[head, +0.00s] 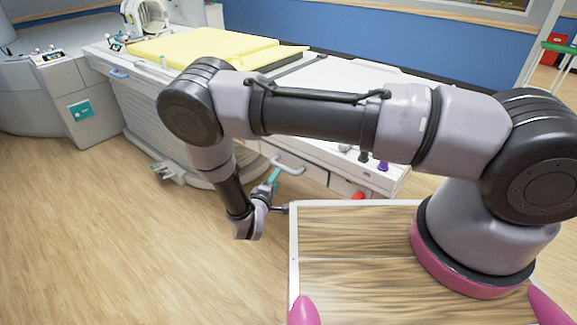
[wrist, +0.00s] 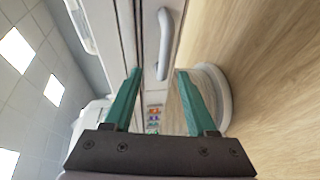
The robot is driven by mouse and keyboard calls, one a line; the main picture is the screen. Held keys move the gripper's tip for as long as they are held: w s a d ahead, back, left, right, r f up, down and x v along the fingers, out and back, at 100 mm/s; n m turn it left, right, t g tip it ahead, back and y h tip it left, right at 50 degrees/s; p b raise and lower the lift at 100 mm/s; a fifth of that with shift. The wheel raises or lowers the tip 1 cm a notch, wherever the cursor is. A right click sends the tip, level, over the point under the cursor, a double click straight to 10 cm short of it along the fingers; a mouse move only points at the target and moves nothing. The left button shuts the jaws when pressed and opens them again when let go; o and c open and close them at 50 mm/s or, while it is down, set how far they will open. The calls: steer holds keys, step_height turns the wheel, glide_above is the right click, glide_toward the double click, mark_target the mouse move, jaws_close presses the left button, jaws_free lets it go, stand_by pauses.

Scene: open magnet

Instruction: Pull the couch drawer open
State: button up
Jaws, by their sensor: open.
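The couch (head: 350,80) stands across the middle of the head view. A light grey bar handle (head: 289,166) sits on its white drawer front (head: 312,175), low on the near side. The drawer looks flush with the couch side. My gripper (head: 275,174) is close in front of the handle, with teal fingers spread and nothing visibly held. In the wrist view, the handle (wrist: 165,45) runs upright ahead of my gripper (wrist: 158,72). Its lower end lies between the fingertips in the picture. I cannot tell whether they touch it.
A yellow pad (head: 200,48) covers the couch's far left part. A purple item (head: 383,166) and a red item (head: 358,196) are near its right end. My wooden-topped base is at the lower right. Open wood floor (head: 100,240) lies to the left.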

mark_target(283, 169)
steer(key=x, duration=1)
steer(key=shift+w+a+f, duration=0.1)
steer(key=shift+w+f, duration=0.25)
steer(key=shift+f, duration=0.15)
jaws_close()
stand_by(0.9)
